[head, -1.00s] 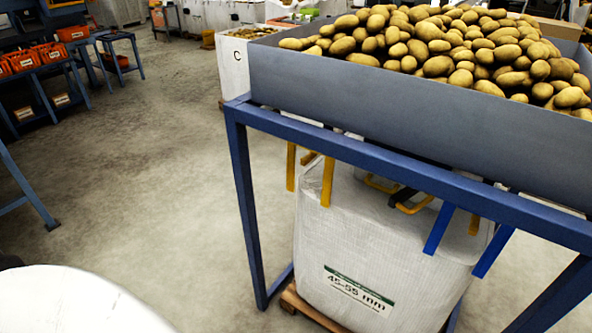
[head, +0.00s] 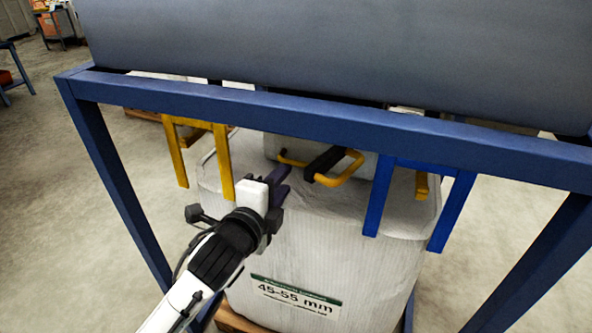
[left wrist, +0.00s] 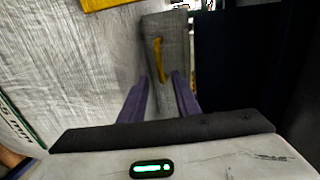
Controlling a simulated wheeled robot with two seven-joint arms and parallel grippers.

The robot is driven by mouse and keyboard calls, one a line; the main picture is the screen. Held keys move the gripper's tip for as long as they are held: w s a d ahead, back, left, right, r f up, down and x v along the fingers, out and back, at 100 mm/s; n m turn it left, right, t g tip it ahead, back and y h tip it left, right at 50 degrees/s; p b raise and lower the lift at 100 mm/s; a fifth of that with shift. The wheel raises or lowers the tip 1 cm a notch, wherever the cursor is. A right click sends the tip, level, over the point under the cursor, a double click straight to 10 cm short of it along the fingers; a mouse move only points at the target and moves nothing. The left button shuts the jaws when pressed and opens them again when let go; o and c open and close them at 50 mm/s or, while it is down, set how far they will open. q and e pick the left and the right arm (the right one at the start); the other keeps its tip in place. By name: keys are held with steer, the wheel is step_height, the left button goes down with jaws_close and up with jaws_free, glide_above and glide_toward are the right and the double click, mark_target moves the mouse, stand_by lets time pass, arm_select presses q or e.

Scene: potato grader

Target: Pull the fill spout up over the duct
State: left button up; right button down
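The white bulk bag (head: 330,250), labelled 45-55 mm, stands under the blue frame. The pale fill spout (head: 284,147) rises from its top, partly hidden by the frame's beam. A yellow loop handle (head: 345,172) with a dark block across it sticks out at the spout. My left gripper (head: 283,182) is over the bag's top, left of and a little below this handle. In the left wrist view its two purple fingers (left wrist: 158,77) are apart with nothing between them, pointing at a grey piece with a yellow strip (left wrist: 158,60). I cannot make out the duct. My right gripper is not in view.
The blue frame's beam (head: 300,118) and the grey hopper wall (head: 340,60) are above the bag. Yellow straps (head: 224,160) hang at left and blue straps (head: 377,195) at right.

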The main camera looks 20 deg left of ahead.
mark_target(297, 164)
arm_select(q)
steer(key=b+x, duration=0.1)
steer(key=x, duration=0.7)
jaws_close()
